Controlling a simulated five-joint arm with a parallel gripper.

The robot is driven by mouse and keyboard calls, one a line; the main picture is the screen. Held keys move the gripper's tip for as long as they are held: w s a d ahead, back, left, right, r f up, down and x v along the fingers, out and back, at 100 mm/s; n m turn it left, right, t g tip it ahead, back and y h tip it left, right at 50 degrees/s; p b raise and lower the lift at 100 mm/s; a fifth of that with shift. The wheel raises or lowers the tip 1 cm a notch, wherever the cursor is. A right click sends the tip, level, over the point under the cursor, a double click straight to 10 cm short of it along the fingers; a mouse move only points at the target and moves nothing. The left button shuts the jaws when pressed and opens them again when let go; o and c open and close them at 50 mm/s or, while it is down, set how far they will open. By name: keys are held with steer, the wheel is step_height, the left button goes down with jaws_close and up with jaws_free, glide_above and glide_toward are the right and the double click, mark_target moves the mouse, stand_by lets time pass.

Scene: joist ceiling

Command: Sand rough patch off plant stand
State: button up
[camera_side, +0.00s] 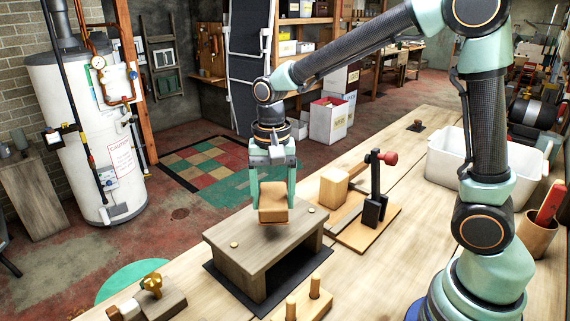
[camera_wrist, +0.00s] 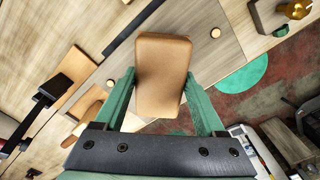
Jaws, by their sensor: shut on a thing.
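My gripper (camera_side: 273,190) is shut on a tan sanding block (camera_side: 273,206), with a green finger on each side of it. In the wrist view the block (camera_wrist: 162,75) sits between the fingers and hides what lies under it. The plant stand (camera_side: 245,252) is a low grey-brown wooden bench with round light plugs on its top. The block is over the top of the stand, near its far side. I cannot tell whether it touches the top. A small dark area shows just under the block; I cannot make out a rough patch clearly.
The stand rests on a dark mat (camera_side: 212,272) on a wooden workbench. A wooden fixture with a red-knobbed black clamp (camera_side: 374,205) is behind it to the right. A pegged block (camera_side: 303,301) is in front, and a brass-knobbed piece (camera_side: 151,288) at left. A white bin (camera_side: 455,170) stands right.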

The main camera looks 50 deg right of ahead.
steer(key=shift+r, duration=1.7)
